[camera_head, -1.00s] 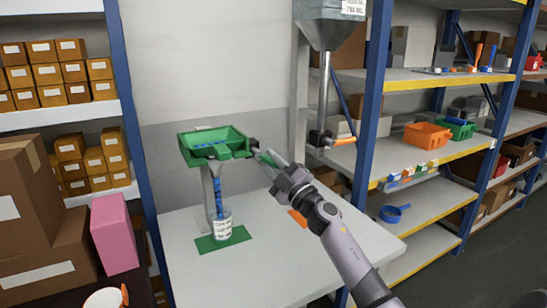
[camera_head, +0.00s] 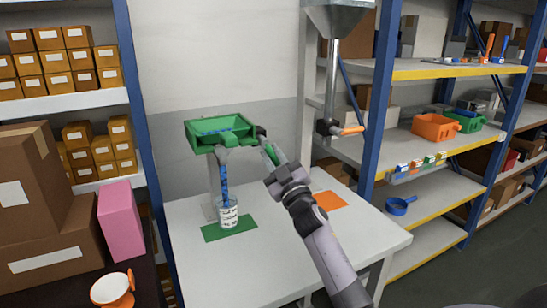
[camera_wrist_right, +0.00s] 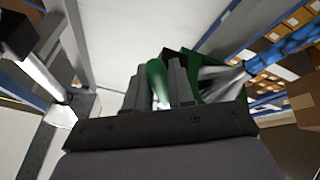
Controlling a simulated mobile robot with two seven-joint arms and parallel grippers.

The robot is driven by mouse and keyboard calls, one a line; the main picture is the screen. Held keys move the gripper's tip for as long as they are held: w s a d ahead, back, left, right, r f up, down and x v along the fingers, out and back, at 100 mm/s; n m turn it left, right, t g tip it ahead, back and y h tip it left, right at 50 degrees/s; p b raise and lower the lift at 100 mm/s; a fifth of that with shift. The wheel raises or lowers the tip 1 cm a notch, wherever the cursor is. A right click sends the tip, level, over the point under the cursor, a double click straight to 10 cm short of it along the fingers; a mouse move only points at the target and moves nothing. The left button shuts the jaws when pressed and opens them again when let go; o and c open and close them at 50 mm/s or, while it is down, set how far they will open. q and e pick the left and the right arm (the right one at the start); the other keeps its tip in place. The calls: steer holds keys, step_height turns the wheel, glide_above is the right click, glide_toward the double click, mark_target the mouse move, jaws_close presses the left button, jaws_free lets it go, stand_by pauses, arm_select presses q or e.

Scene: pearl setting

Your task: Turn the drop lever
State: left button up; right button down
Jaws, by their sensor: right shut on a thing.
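A green hopper (camera_head: 203,138) stands on a post at the back of the white table, with blue material inside. A blue stream (camera_head: 225,180) runs from its outlet into a clear labelled jar (camera_head: 228,214), which stands on a green mat (camera_head: 213,232). The drop lever's green handle (camera_head: 268,152) slants down from the hopper's right side. My right gripper (camera_head: 275,165) is shut on this handle. In the right wrist view the handle (camera_wrist_right: 156,80) shows between both fingers. My left gripper is not in view.
A grey hopper (camera_head: 340,18) with an orange-handled lever (camera_head: 351,131) hangs at the right. An orange mat (camera_head: 330,201) lies on the white table (camera_head: 270,270), whose front is clear. Boxes and a pink block (camera_head: 121,222) stand at left. Shelves (camera_head: 430,190) stand at right.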

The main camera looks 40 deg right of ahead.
mark_target(274, 160)
steer(key=c, duration=1.1)
jaws_free()
steer(key=shift+o, duration=0.2)
steer(key=v, duration=0.5)
steer(key=shift+s+a+f+b, duration=0.1)
steer(key=shift+s+f+b, duration=0.15)
steer(key=shift+b, duration=0.1)
steer(key=shift+v, duration=0.8)
